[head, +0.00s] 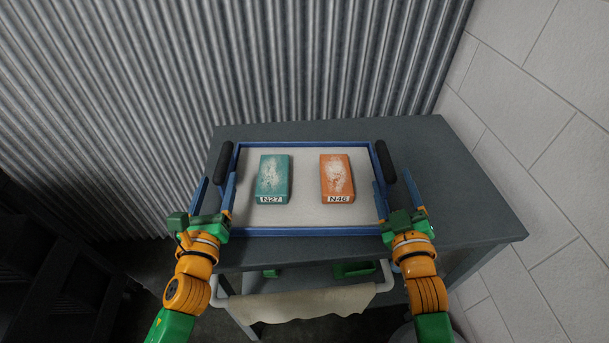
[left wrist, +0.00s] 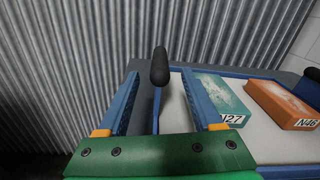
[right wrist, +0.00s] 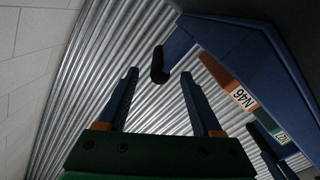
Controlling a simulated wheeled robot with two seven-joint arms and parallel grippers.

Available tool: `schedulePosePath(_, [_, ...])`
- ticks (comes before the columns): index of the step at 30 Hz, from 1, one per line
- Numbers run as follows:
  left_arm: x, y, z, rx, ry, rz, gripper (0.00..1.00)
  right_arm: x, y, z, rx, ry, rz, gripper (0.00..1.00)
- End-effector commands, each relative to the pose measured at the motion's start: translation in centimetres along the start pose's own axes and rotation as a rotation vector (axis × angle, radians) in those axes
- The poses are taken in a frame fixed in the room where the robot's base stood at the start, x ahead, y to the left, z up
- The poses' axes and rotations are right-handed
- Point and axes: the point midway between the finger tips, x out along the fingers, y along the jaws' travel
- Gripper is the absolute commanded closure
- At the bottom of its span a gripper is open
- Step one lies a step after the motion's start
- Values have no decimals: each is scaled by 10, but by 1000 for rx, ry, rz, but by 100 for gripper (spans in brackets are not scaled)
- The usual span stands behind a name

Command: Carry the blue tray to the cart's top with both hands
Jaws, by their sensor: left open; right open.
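The blue tray (head: 308,232) with a pale lining lies on the grey table and has a black handle on each short side. A teal block (head: 272,178) labelled N27 and an orange block (head: 336,178) labelled N46 lie on it. My left gripper (head: 217,180) is open and empty. In the left wrist view the left handle (left wrist: 160,66) stands just ahead, between the line of its fingers. My right gripper (head: 392,178) is open and empty, with the right handle (right wrist: 158,65) just beyond its fingertips in the right wrist view. I cannot clearly make out the cart.
The grey table (head: 465,205) has bare room right of the tray. A corrugated metal wall (head: 270,60) stands behind and a pale block wall (head: 530,110) at right. A white rail with a beige cloth (head: 300,302) is below the table's front edge, perhaps the cart's.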

Motion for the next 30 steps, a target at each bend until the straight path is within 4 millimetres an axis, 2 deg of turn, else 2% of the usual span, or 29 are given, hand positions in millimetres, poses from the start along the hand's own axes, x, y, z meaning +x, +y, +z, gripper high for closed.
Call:
schedulePosePath(5, [7, 0, 0, 1, -1, 1, 33, 7, 0, 0, 0, 1, 1, 33])
schedulePosePath(12, [46, 0, 1, -1, -2, 1, 33, 46, 0, -1, 0, 1, 1, 33])
schedulePosePath(18, [67, 0, 0, -1, -1, 1, 33, 67, 0, 0, 1, 0, 0, 33])
schedulePosePath(28, [71, 0, 0, -1, 0, 0, 33, 71, 0, 0, 1, 0, 0, 33])
schedulePosePath(29, [71, 0, 0, -1, 0, 0, 39, 71, 0, 0, 1, 0, 0, 39])
schedulePosePath(30, [71, 0, 0, -1, 0, 0, 49, 71, 0, 0, 1, 0, 0, 49])
